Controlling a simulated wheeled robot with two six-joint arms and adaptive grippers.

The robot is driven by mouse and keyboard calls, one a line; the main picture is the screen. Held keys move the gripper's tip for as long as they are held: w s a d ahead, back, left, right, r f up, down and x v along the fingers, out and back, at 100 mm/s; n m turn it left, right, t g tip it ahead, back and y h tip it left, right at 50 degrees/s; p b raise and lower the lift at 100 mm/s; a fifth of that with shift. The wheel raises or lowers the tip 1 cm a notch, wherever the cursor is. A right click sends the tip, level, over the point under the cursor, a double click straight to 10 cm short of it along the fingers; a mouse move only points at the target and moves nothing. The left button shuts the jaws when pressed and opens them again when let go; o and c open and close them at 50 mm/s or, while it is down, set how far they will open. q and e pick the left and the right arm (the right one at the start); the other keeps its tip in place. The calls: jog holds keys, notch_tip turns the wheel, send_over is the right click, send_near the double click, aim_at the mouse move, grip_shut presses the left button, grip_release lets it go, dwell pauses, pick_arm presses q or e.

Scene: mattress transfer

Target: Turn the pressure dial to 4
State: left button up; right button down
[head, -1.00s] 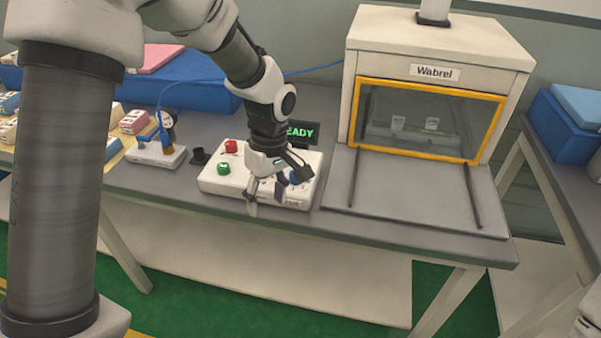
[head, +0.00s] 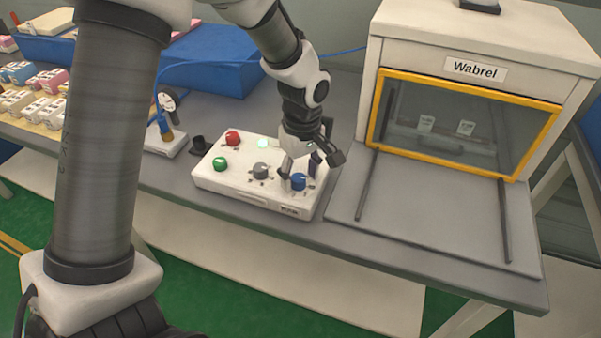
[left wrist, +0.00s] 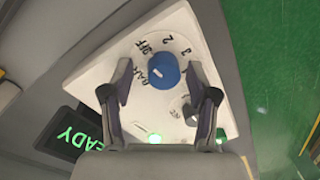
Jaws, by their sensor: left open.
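A white control box (head: 232,187) on the table carries a blue dial (head: 298,181) and a grey dial (head: 260,171). In the left wrist view the blue dial (left wrist: 162,71) has OFF, 2, 3 and another word printed around it, with a short white mark on its top. The grey dial (left wrist: 190,115) is partly hidden by a finger. I cannot read which dial is for pressure. My left gripper (head: 300,167) is open above the blue dial; in the wrist view its fingers (left wrist: 158,94) stand on either side of the dial. My right gripper is out of view.
A red button (head: 232,138) and a green button (head: 220,164) sit on the box's left side. A display reading READY (left wrist: 72,134) stands behind the box. The Wabrel cabinet (head: 480,38) with a yellow-framed window is to the right.

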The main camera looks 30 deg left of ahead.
pick_arm(q)
jog(key=shift+s+r, duration=0.15)
jog(key=shift+s, duration=0.15)
grip_shut()
